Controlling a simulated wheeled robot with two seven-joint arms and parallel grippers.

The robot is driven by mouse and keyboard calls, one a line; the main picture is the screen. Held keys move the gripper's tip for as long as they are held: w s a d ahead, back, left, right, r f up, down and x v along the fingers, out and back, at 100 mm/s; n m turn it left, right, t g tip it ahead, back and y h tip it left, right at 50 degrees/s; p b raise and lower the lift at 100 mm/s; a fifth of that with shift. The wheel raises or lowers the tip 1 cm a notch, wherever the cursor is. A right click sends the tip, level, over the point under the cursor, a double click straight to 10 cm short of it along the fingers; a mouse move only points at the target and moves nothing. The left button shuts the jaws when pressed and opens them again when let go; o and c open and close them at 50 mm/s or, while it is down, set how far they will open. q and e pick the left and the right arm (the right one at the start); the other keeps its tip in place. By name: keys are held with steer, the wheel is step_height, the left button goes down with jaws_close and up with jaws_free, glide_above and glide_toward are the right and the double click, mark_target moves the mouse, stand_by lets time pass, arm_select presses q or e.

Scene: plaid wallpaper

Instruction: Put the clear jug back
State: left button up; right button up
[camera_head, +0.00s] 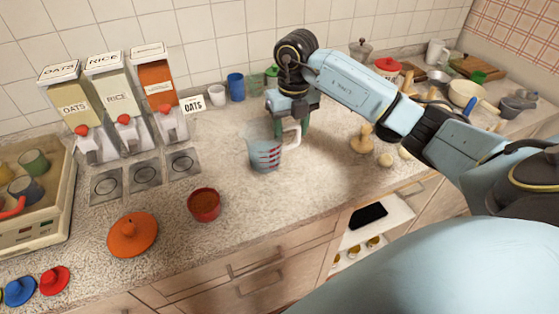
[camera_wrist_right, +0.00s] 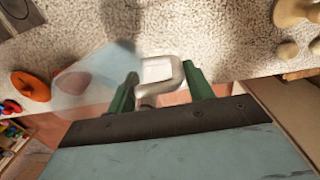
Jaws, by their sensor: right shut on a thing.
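The clear jug (camera_head: 262,153) has red markings and a pale handle, and it stands upright over the middle of the counter in the head view. I cannot tell whether its base touches the counter. My right gripper (camera_head: 302,125) is shut on the jug's handle, with the arm reaching in from the right. In the right wrist view the green fingers (camera_wrist_right: 160,92) sit on both sides of the pale handle, and the see-through jug body (camera_wrist_right: 95,80) is to their left. My left gripper is not in view.
Dispensers (camera_head: 118,103) for oats and rice stand at the back left with marked squares before them. A red bowl (camera_head: 204,204) and an orange lid (camera_head: 132,235) lie left of the jug. Wooden pieces (camera_head: 362,140) stand to its right.

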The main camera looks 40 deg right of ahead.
mark_target(290, 149)
steer(key=shift+f, duration=3.5)
steer(key=shift+f, duration=0.15)
steer(key=o, duration=1.2)
step_height(290, 149, up, 12)
steer(key=shift+d+r, duration=0.1)
steer(key=shift+r, duration=0.05)
